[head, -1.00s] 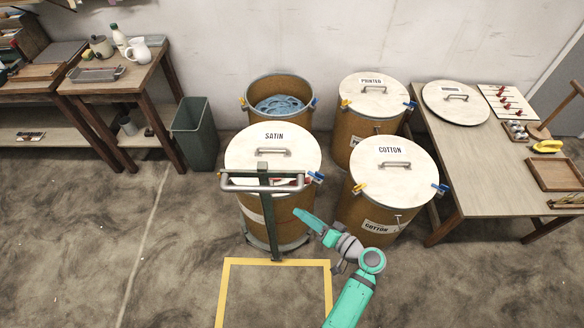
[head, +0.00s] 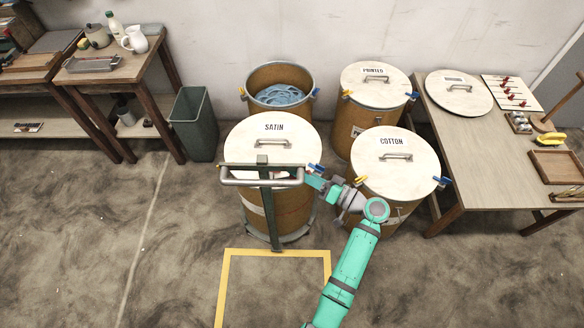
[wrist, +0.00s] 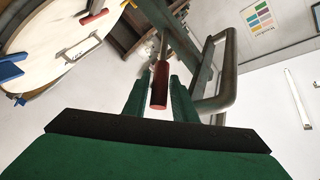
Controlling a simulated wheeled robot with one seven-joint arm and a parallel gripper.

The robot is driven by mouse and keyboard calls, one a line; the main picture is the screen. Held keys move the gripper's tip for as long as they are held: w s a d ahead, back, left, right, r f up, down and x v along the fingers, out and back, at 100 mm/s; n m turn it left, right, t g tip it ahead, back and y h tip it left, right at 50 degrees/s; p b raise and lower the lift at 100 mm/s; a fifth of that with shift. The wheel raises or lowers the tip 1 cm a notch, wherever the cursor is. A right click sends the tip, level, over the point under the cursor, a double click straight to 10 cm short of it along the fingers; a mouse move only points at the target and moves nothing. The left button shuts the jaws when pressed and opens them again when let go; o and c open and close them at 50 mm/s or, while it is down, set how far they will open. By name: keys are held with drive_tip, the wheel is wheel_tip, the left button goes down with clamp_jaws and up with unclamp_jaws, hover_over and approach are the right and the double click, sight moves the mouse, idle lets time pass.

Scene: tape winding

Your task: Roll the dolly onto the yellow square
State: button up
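The dolly (head: 267,210) stands upright with its green post and grey handle bar at the front of the SATIN drum (head: 284,208), which sits on its round base. The yellow square (head: 276,252) is a taped outline on the floor just in front of the dolly; the base is behind its far edge. My gripper (head: 309,181) is at the right end of the handle. In the wrist view, its green fingers (wrist: 162,88) are apart, on either side of a red-ended rod (wrist: 159,88); contact is unclear. The handle bar (wrist: 218,100) is beside them.
The COTTON drum (head: 393,165) is close to the right of my gripper, with the PRINTED drum (head: 374,92) behind. An open drum (head: 281,85) stands behind SATIN. A bin (head: 193,125) and tables (head: 470,165) flank the drums. The floor in front is clear.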

drive_tip(key=shift+x, duration=1.3)
